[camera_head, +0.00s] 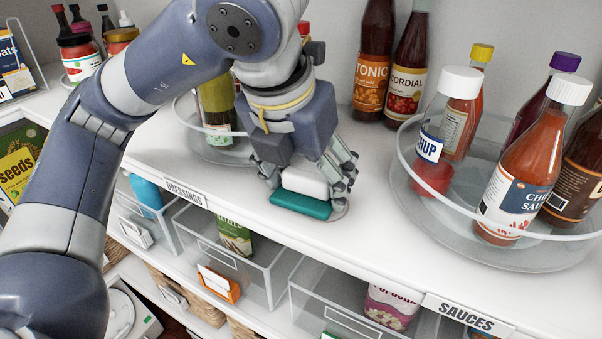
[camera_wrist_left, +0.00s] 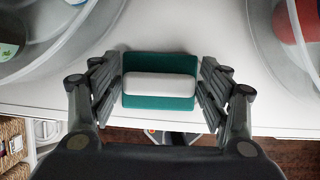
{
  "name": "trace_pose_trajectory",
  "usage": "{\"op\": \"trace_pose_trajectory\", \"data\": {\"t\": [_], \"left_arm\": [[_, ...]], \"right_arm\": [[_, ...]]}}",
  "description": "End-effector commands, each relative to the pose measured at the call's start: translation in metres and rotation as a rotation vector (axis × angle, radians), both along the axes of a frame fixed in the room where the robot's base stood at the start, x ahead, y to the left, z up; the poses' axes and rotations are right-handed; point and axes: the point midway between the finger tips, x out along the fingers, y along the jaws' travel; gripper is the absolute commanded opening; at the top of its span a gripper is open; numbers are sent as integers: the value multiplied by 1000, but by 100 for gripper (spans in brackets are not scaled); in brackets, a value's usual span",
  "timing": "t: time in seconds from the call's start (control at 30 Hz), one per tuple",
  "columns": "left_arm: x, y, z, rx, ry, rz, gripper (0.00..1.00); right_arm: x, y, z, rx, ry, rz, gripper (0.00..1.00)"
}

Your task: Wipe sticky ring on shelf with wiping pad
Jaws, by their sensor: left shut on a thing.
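My left gripper (camera_head: 305,183) is shut on the wiping pad, which has a white grip (camera_head: 305,181) on top and a teal base (camera_head: 300,205). The pad is low at the white shelf (camera_head: 365,225), between the two clear turntables, and seems to rest on its surface. In the left wrist view the pad (camera_wrist_left: 160,101) sits between both fingers of the gripper (camera_wrist_left: 160,90). A faint ring-like mark (camera_head: 338,213) shows at the pad's right edge; the rest of it is hidden under the pad and fingers. My right gripper is not in view.
A clear turntable (camera_head: 440,215) with sauce bottles stands on the right. Another turntable (camera_head: 195,135) is behind my left arm. Tall tonic (camera_head: 371,60) and cordial (camera_head: 407,75) bottles stand at the back. Clear bins (camera_head: 255,265) sit below the shelf's front edge.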

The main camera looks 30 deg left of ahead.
Motion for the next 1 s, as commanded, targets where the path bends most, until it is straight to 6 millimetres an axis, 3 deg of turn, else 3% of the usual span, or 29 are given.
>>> {"op": "trace_pose_trajectory", "data": {"t": [0.73,1.0], "left_arm": [[-2,-51,-2,0,-2,-2,38],[-2,-57,-2,-1,0,0,38]], "right_arm": [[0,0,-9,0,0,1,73],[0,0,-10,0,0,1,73]]}}
